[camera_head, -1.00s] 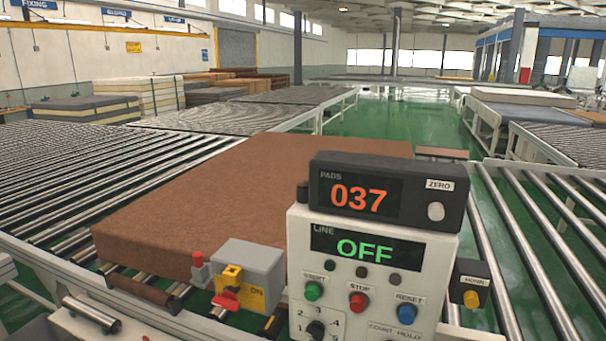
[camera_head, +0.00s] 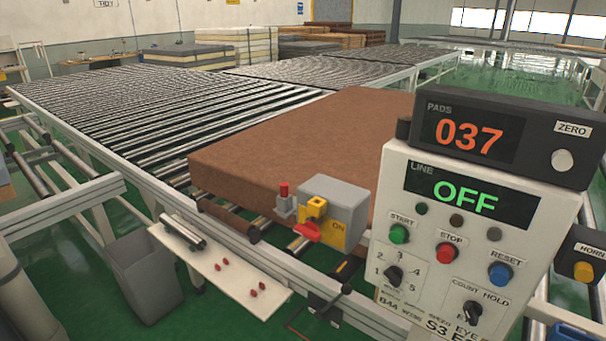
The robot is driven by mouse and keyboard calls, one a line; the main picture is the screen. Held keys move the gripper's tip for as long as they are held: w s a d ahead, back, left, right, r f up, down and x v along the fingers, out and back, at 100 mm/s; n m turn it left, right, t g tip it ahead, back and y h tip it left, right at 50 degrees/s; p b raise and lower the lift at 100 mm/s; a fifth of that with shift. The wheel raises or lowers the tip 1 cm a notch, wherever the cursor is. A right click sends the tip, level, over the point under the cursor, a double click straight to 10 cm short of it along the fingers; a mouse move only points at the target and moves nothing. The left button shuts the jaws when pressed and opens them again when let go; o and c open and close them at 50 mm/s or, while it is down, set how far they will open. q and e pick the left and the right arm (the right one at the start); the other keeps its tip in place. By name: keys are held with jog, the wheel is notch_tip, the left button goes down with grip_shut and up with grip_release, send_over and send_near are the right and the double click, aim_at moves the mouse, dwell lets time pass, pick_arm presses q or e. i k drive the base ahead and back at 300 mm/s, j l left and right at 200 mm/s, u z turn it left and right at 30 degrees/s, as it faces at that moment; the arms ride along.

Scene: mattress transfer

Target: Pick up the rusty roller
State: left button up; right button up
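The rusty roller (camera_head: 228,220) is a short dark brown cylinder. It lies at the near end of the roller conveyor, just in front of the brown pad (camera_head: 290,140) and left of the grey switch box (camera_head: 345,200). A shiny steel roller (camera_head: 183,232) lies on a white shelf (camera_head: 225,275) in front of the conveyor, with several small red pieces on the shelf. Neither of my grippers is in view.
A control panel (camera_head: 460,205) reading OFF, under a counter (camera_head: 470,133) showing 037, stands at the right and hides part of the conveyor. A grey bin (camera_head: 145,278) stands on the green floor at the lower left. Stacked mattresses (camera_head: 235,45) are behind.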

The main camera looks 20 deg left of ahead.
aim_at(231, 218)
jog(key=i+j, duration=0.15)
jog(key=j, duration=0.2)
jog(key=i+j+z, duration=0.15)
jog(key=j, duration=0.25)
jog(key=i+j, duration=0.15)
jog(key=j, duration=0.2)
jog(key=i+j+z, duration=0.1)
jog(key=j, duration=0.3)
jog(key=i+j+z, duration=0.1)
jog(key=j, duration=0.3)
jog(key=i, duration=0.05)
